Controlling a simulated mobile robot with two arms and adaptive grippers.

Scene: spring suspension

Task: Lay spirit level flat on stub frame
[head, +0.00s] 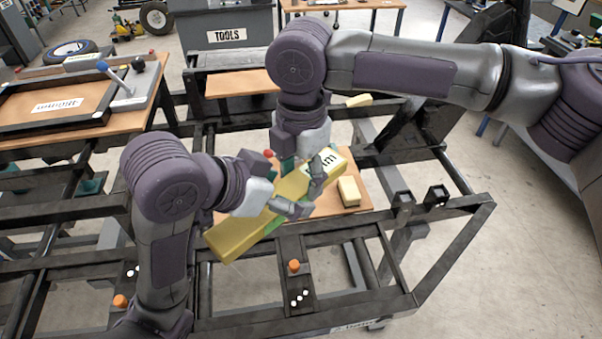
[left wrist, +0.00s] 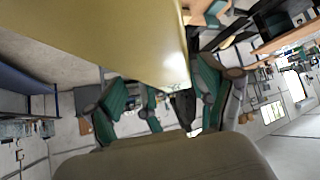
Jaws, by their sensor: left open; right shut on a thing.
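The spirit level looks like a long yellow bar (head: 240,232) with a dark-lettered white label near its far end. It lies diagonally across the middle of the head view, apparently above the dark metal stub frame (head: 440,275). My right gripper (head: 290,167) comes down from above and is shut on the bar; its fingertips are partly hidden. My left gripper (head: 307,187) is open, its fingers overlapping the bar in this view; contact cannot be told. In the left wrist view the yellow bar (left wrist: 110,35) fills the top, with the open green-padded left fingers (left wrist: 165,100) beyond it.
A small yellow block (head: 349,191) sits on a wooden board right of the bar. Orange knobs (head: 294,266) stand on dark plates on the frame. A grey TOOLS cabinet (head: 228,30) and a bench with a framed panel (head: 60,104) stand behind. Open floor lies at right.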

